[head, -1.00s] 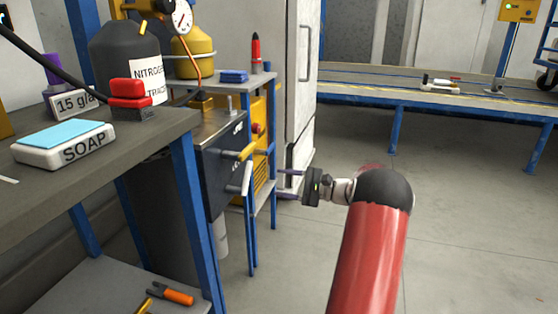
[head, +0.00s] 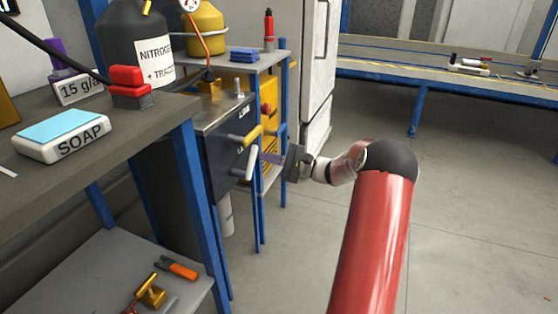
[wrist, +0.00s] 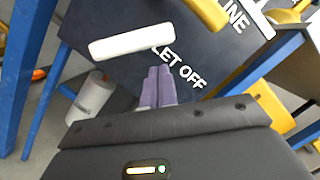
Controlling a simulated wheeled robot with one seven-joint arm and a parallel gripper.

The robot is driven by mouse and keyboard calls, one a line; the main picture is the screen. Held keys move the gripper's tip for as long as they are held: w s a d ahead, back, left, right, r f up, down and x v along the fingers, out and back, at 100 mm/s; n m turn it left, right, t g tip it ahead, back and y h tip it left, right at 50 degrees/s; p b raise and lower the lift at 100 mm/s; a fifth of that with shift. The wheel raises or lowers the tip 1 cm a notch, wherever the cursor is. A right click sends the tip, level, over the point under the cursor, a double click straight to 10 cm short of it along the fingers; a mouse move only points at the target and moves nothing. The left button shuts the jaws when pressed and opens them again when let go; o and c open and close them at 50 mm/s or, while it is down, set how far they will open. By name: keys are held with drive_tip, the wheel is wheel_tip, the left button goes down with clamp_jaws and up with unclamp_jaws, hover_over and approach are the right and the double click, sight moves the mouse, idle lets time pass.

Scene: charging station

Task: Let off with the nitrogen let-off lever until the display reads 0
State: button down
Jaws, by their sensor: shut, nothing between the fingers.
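In the wrist view the white lever (wrist: 130,43) lies beside the printed words LET OFF (wrist: 178,67). My gripper (head: 264,157) is shut and empty, with its purple fingers pointing at the panel just right of the white lever. In the wrist view its fingertips (wrist: 160,70) show just below the lever and the lettering. I cannot tell whether they touch the lever. No numeric display can be read.
A dark nitrogen cylinder (head: 135,40) and a cut-off gauge (head: 190,4) stand behind the bench. Blue bench legs (head: 200,205) flank the box. A soap box (head: 62,138) and a red clamp-like item (head: 128,88) lie on the bench. The floor at right is clear.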

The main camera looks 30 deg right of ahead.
sight(251, 163)
drive_tip(key=shift+s+a+r, duration=0.4)
drive_tip(key=shift+a+r, duration=0.05)
drive_tip(key=shift+a, duration=0.1)
drive_tip(key=shift+s+a+r+n+b, duration=0.2)
drive_tip(key=shift+r+n+b, duration=0.15)
drive_tip(key=shift+n+b, duration=0.5)
drive_tip(key=n+b, duration=0.2)
drive_tip(key=s+a+r+n+g+b, duration=0.1)
drive_tip(key=n+b, duration=0.1)
drive_tip(key=a+r+n+b, duration=0.1)
drive_tip(key=n+b, duration=0.1)
drive_tip(key=shift+s+a+r+g+h, duration=0.1)
drive_tip(key=shift+s+r+g+h, duration=0.2)
drive_tip(key=shift+s+g, duration=0.1)
drive_tip(key=shift+n, duration=0.25)
drive_tip(key=shift+w, duration=0.15)
